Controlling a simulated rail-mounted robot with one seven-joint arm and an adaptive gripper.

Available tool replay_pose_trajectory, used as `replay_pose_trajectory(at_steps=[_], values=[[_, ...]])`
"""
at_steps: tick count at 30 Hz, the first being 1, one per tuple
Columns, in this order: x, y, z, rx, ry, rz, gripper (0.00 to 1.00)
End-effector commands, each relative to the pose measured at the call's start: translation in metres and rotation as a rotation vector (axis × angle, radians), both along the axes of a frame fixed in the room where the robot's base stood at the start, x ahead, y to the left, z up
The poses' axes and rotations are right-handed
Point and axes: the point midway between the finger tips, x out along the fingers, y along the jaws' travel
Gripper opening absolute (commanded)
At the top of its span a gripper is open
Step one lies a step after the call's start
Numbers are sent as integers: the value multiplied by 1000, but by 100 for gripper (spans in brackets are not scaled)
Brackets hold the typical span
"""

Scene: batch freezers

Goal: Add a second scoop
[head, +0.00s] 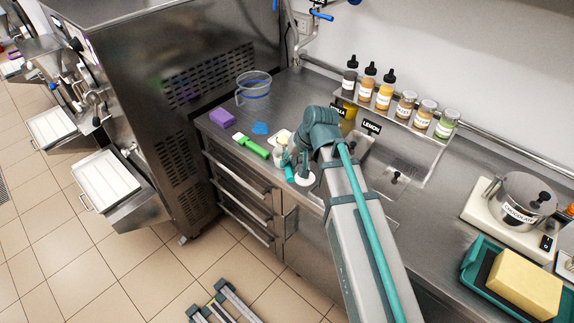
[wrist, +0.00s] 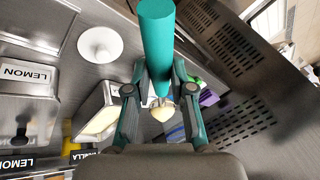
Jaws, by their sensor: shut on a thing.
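My gripper (head: 291,160) is shut on a teal cylindrical handle (wrist: 157,45), apparently a scoop's, over the counter's front edge. The handle also shows in the head view (head: 289,174). A pale cream-coloured rounded lump (wrist: 162,110) shows between the fingers beyond the handle in the wrist view; I cannot tell whether it is in the scoop's bowl or behind it. A pan with cream-coloured contents (wrist: 97,120) is left of the fingers. A white round disc (wrist: 100,44) lies apart from the gripper, and also shows in the head view (head: 304,179).
A green-handled tool (head: 252,146), purple block (head: 222,117), blue piece (head: 261,128) and clear jug (head: 253,90) are left on the counter. Bottles and jars stand on a back shelf (head: 390,112). A lemon label (head: 371,127) marks covered wells. A chocolate pot (head: 519,198) stands right.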

Motion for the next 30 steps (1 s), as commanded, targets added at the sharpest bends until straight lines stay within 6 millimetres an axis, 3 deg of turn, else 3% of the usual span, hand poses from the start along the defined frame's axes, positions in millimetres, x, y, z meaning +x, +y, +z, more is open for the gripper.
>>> replay_pose_trajectory(at_steps=[15,30], values=[[3,-16,-15,504,73,-2,0],[3,-21,-26,893,129,0,0]])
